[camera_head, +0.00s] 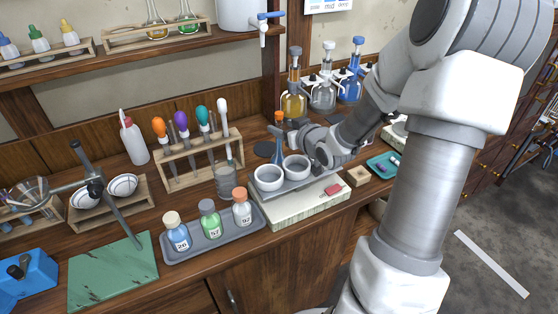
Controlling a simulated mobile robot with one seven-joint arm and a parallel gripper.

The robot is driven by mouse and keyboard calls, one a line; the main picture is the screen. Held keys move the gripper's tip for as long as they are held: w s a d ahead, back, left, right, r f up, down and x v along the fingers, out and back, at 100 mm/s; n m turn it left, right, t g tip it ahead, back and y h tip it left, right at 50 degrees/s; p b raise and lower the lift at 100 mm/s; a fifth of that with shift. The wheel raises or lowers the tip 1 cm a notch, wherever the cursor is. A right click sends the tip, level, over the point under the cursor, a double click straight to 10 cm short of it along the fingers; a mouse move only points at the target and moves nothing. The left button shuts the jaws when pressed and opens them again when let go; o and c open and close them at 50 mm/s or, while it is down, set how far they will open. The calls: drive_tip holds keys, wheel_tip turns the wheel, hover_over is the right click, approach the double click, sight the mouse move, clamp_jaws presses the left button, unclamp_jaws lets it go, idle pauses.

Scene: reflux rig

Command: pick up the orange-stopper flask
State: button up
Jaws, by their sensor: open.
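My gripper (290,128) is open at the end of my arm, just right of the flask's neck. Its fingers are small in the view and partly hidden, so I cannot tell whether they touch the neck or reach around it. The lower part of the flask is partly covered by the bowls.
The bowls (268,178) sit on a scale (300,206) in front of the flask. Several dispenser bottles (293,105) stand behind it. A dropper rack (180,165) is to the left. A grey tray (175,257) holds numbered bottles, one orange-capped (242,213).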

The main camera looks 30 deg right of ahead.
drive_tip(key=x, duration=0.7)
drive_tip(key=shift+d+r, duration=0.2)
drive_tip(key=shift+d, duration=0.05)
drive_tip(key=shift+c, duration=0.3)
clamp_jaws()
idle(0.9)
